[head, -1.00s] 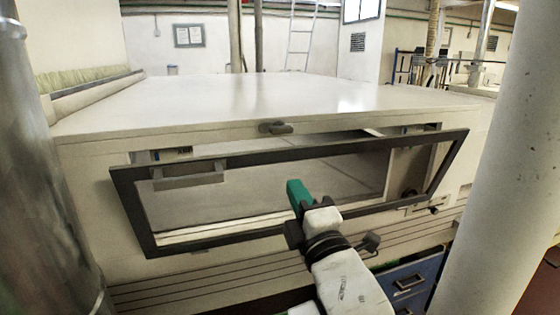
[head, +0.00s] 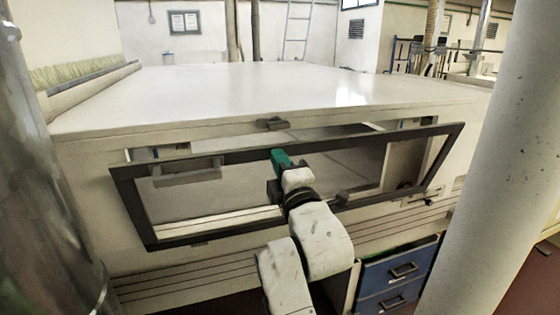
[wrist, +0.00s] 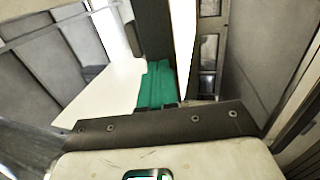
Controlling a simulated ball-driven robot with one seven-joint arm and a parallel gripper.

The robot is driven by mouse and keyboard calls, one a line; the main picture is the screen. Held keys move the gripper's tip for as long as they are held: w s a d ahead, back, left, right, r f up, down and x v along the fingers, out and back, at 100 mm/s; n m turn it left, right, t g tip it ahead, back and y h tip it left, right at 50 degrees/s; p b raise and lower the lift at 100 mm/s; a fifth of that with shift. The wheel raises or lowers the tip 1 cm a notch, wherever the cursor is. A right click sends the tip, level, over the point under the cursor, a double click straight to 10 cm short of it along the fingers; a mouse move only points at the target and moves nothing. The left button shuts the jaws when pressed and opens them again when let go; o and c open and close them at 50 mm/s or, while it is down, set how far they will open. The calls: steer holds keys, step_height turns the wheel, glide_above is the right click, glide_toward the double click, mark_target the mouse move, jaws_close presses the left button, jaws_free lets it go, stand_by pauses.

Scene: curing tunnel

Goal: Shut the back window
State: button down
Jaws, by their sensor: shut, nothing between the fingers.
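The window (head: 128,207) is a wide pane in a dark frame on the front of the big pale housing. It stands tilted open, its top edge leaning out towards me and its bottom edge close to the housing. My gripper (head: 280,158), with green fingers, is shut and empty at the middle of the frame's top bar. In the wrist view the green fingers (wrist: 157,86) lie right by a dark bar (wrist: 153,30), seemingly the window frame. I cannot tell whether they touch it. A small dark latch (head: 272,124) sits on the housing above the opening.
The pale housing's flat top (head: 250,90) is clear. A metal post (head: 40,160) stands close at the left and a thick pale column (head: 497,160) at the right. Blue drawers (head: 400,272) stand below the window at the right.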

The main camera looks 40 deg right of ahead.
steer(key=shift+g, duration=0.5)
steer(key=p+x, duration=0.1)
steer(key=x, duration=0.1)
steer(key=p+x, duration=0.2)
steer(key=x, duration=0.1)
steer(key=p+x, duration=0.2)
steer(key=shift+w+d+r, duration=0.1)
steer(key=shift+w+r, duration=0.15)
steer(key=shift+r, duration=0.1)
steer(key=shift+w+r+p, duration=0.1)
steer(key=shift+r+p, duration=0.15)
steer(key=shift+p, duration=0.05)
